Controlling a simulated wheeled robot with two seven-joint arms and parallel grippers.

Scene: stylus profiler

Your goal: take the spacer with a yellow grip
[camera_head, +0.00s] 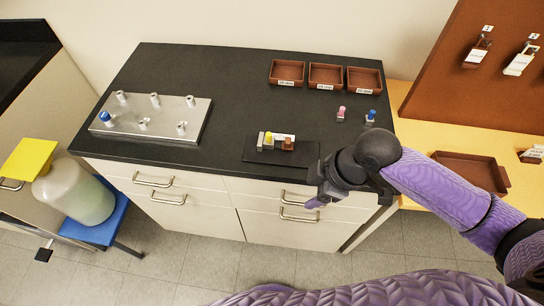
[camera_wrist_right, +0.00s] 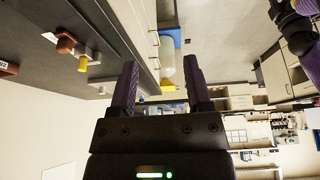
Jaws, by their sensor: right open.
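The spacer with a yellow grip (camera_head: 268,138) stands near the front edge of the black counter, in a small group with a light grey block (camera_head: 261,138) and a brown-topped piece (camera_head: 289,144). In the right wrist view its yellow grip (camera_wrist_right: 83,64) shows at the upper left, beside the brown piece (camera_wrist_right: 65,45). My right gripper (camera_head: 314,203) is in front of the counter's edge, to the right of and nearer than the spacer, apart from it. In the wrist view the two fingers (camera_wrist_right: 160,68) are spread with nothing between them. My left gripper is not in view.
A metal plate with several posts (camera_head: 155,128) lies on the left of the counter. Pink (camera_head: 341,113) and blue (camera_head: 370,117) gripped pieces stand at the right. Three brown trays (camera_head: 325,76) line the back. Drawer handles (camera_head: 298,217) stick out below the counter. The counter's middle is clear.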

